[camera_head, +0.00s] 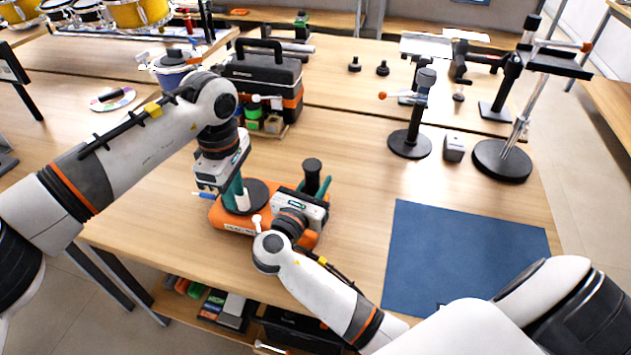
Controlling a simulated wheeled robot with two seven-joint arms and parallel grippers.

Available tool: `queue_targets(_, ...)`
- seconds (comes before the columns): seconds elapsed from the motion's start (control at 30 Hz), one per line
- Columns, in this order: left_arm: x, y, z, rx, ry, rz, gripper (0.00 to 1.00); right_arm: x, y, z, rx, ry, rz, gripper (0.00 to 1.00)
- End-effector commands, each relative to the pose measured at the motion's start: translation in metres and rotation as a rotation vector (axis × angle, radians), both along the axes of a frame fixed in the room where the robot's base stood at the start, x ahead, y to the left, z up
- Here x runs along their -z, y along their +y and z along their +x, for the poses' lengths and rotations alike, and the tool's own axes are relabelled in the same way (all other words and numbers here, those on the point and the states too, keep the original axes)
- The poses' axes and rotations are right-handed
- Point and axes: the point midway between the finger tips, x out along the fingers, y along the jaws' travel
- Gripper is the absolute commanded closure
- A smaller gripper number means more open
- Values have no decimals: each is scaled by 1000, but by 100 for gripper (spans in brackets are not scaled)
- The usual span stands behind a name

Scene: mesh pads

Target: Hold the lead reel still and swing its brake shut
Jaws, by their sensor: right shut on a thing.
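The lead reel is an orange unit with a printed label, lying near the table's front edge; its orange base (231,222) shows between my arms. A black round disc (262,191) sits on its top. A small white-tipped lever (257,220) stands at its front. My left gripper (239,197) points down over the left part, its teal fingers beside a pale upright piece; whether it grips this is unclear. My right gripper (321,187) is at the right end, shut by a black round-topped post (312,172); the contact is partly hidden. I cannot tell which part is the brake.
A black and orange toolbox (262,75) stands behind the reel. A blue mat (455,262) lies to the right. Black stands (409,143) and a small grey block (453,148) stand at the back right. The table between reel and mat is clear.

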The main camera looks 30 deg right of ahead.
Motion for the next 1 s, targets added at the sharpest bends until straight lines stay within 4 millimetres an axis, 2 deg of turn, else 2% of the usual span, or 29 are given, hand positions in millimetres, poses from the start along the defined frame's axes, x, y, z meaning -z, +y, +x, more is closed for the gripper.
queue_targets(0.03, -2, 0, 0, 0, -1, 0, 76, 8, 1, -2, -1, 17, 7, 100)
queue_targets(0.33, -5, 0, 0, 0, 0, 0, 76, 8, 1, -2, -1, 17, 7, 100)
queue_targets(0.37, -5, 0, 0, 0, 0, 0, 76, 5, 1, -1, -1, 8, 8, 68)
queue_targets(0.5, -5, 0, 0, 0, 0, 0, 76, 4, 1, -1, 0, 7, 5, 46)
queue_targets(0.83, -5, 0, 0, 1, 0, 0, 76, 4, 3, -2, -1, 9, 4, 46)
queue_targets(1.0, -5, 0, 0, 1, 0, 0, 76, 3, 22, -14, -2, 7, 7, 46)
